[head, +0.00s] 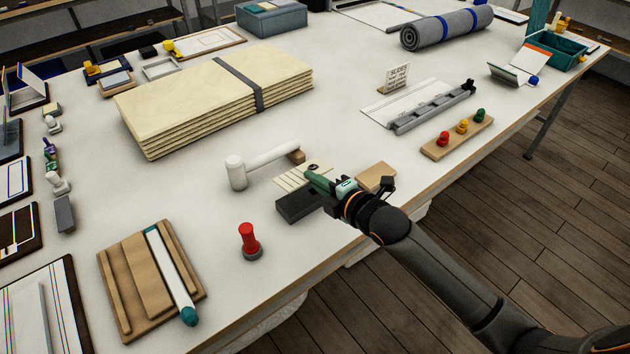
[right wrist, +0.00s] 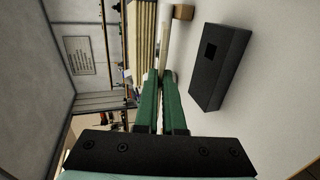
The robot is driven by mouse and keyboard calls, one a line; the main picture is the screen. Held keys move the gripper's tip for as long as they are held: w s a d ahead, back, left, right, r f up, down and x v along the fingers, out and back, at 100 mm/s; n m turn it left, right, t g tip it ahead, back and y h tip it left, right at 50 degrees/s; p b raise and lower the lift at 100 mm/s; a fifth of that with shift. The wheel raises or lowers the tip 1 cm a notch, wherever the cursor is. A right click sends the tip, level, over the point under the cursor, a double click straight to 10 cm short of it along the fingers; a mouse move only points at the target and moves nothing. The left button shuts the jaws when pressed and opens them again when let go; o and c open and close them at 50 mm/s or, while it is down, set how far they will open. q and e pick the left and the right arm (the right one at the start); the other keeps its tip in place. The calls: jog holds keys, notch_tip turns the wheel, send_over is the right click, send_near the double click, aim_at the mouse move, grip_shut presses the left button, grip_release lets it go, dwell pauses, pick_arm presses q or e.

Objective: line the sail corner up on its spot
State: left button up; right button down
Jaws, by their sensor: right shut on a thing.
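My right gripper (head: 312,174) is over the table near its front edge, its green fingers closed. In the right wrist view its fingers (right wrist: 162,78) are shut on a thin cream piece, seen edge-on. This seems to be the cream lined sail corner (head: 297,178) at the fingertips in the head view; the fingers hide part of it. A black block (head: 298,207) lies just below and beside the gripper. In the right wrist view the black block (right wrist: 222,68) shows a square hole and stands apart from the fingers, to their right. My left gripper is not in view.
A white mallet (head: 237,172) lies behind the gripper. A red-topped peg (head: 248,240) stands left of the black block. A small wooden block (head: 376,175) is close to the wrist. A strapped stack of boards (head: 205,95) lies farther back. Bare table lies left of the mallet.

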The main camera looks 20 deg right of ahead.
notch_tip(320, 180, down, 4)
jog(key=shift+r+b, duration=0.25)
jog(key=shift+b, duration=0.5)
jog(key=shift+p, duration=0.35)
dwell(0.4)
jog(key=shift+f+b, duration=0.5)
jog(key=shift+f, duration=0.85)
